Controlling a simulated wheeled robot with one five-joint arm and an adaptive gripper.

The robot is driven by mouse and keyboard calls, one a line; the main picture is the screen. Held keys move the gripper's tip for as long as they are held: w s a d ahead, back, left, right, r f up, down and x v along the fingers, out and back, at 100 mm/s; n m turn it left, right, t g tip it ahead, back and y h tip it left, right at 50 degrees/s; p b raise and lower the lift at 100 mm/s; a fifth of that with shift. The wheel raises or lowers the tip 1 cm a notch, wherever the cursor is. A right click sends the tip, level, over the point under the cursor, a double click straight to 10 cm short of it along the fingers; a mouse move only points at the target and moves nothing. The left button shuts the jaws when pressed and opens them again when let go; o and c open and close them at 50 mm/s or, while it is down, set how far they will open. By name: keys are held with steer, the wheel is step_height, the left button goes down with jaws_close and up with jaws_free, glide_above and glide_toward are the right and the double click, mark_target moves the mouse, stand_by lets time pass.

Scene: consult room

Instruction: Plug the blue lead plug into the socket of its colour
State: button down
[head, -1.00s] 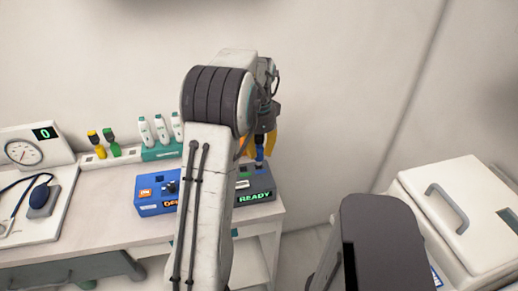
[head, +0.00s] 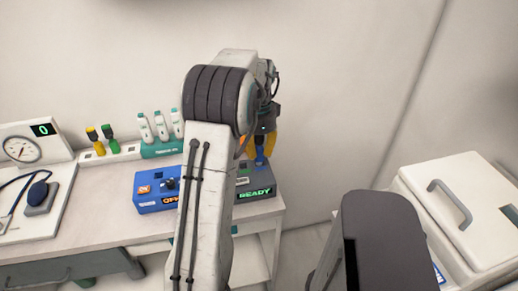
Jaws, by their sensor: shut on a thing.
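My gripper (head: 261,148) has yellow fingers and is shut on the blue lead plug (head: 260,158). It holds the plug low over the back of a dark grey box (head: 264,184) with a green READY display. I cannot tell whether the plug touches the box. The sockets cannot be made out, and my arm covers the left part of the box. A yellow plug (head: 95,138) and a green plug (head: 110,137) stand upright in a white holder (head: 123,153) at the back left.
A blue box (head: 150,190) with an orange display stands left of my arm. A teal rack (head: 162,149) holds several white handled items. A white lidded bin (head: 455,215) stands right.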

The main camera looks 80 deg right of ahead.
steer(key=shift+f+b, duration=0.45)
steer(key=shift+f, duration=0.3)
steer(key=c, duration=1)
jaws_free()
steer(key=shift+r, duration=0.15)
step_height(320, 180, up, 12)
steer(key=shift+f, duration=0.15)
